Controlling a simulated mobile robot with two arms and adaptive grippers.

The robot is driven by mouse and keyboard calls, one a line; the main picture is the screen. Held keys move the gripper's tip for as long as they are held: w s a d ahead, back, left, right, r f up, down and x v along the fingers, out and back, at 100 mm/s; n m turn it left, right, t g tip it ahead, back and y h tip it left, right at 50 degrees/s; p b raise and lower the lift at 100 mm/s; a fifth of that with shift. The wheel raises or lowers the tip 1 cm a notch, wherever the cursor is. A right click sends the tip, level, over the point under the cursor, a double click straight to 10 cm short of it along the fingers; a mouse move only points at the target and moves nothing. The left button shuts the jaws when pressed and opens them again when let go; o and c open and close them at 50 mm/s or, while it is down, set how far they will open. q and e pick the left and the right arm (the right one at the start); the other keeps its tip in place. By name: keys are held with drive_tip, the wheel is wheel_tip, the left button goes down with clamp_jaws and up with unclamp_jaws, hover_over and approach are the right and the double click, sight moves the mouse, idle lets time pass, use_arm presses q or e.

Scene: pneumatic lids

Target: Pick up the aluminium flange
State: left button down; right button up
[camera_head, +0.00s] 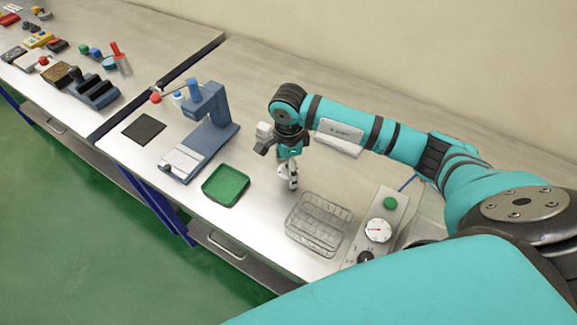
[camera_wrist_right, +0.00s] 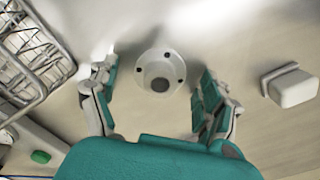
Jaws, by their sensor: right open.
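The aluminium flange (camera_wrist_right: 158,53) is a pale round disc with a dark central opening and small dark holes, seen from above in the right wrist view. My right gripper (camera_wrist_right: 155,82) is open, with one finger on each side of the flange and gaps to both. In the head view my right gripper (camera_head: 289,172) points down over the table beside the wire basket. The flange is not clearly distinguishable there among the pale finger parts. I cannot tell the exact height of the fingertips above the table. My left gripper is not in view.
A wire basket (camera_head: 289,224) and a control box with a gauge (camera_head: 378,230) stand to the right. A green tray (camera_head: 206,191) and a blue press (camera_head: 222,134) stand to the left. A white block (camera_wrist_right: 293,88) lies right of the fingers in the wrist view.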

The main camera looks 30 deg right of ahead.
drive_tip(key=shift+c, duration=0.4)
drive_tip(key=c, duration=1.2)
